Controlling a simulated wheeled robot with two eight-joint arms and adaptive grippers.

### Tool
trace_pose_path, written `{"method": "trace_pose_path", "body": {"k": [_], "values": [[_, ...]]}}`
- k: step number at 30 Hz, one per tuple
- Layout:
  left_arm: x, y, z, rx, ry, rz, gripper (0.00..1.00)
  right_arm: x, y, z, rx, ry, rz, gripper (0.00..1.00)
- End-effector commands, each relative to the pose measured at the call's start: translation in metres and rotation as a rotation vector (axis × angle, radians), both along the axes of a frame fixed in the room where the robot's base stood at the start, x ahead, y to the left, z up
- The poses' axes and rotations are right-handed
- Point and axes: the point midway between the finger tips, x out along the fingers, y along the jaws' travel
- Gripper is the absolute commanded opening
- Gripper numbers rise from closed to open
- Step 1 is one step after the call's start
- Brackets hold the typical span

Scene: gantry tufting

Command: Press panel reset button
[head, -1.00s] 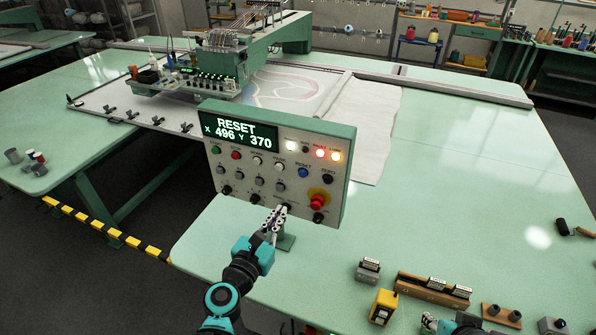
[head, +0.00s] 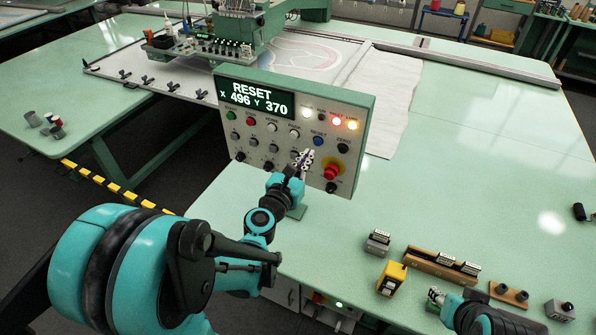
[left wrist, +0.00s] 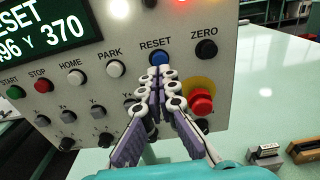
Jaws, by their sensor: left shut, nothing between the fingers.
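The grey control panel (head: 350,170) stands upright on the green table, its screen (head: 256,99) reading RESET, X 496 Y 370. The blue RESET button (head: 319,141) is in its top button row; in the left wrist view the same button (left wrist: 159,58) lies under its RESET label. My left gripper (head: 307,154) is shut and empty in front of the panel, just below and left of the button in the head view. In the left wrist view its fingertips (left wrist: 160,72) overlap the button's lower edge; I cannot tell whether they touch. My right gripper (head: 436,295) is low at right, its fingers unclear.
A red stop knob (head: 332,171) sits close to the lower right of RESET, with the black ZERO button (head: 343,148) to its right. Lamps glow above. A yellow box (head: 391,278) and a wooden holder (head: 440,265) are on the table's front.

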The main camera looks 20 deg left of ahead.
Motion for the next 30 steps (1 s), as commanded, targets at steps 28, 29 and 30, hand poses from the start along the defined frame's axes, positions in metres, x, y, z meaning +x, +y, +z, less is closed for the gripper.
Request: {"method": "trace_pose_path", "body": {"k": [28, 29, 30], "values": [[0.063, -0.002, -0.003, 0.0, 0.0, 0.0, 0.0, 0.0, 0.0, -0.01, 0.0, 0.0, 0.0, 0.4], [0.064, -0.002, -0.002, 0.0, 0.0, 0.001, 0.0, 0.0, 0.0, -0.01, 0.0, 0.0, 0.0, 0.4], [0.064, -0.001, -0.002, 0.0, 0.0, 0.001, 0.0, 0.0, 0.0, -0.009, 0.0, 0.0, 0.0, 0.4]]}}
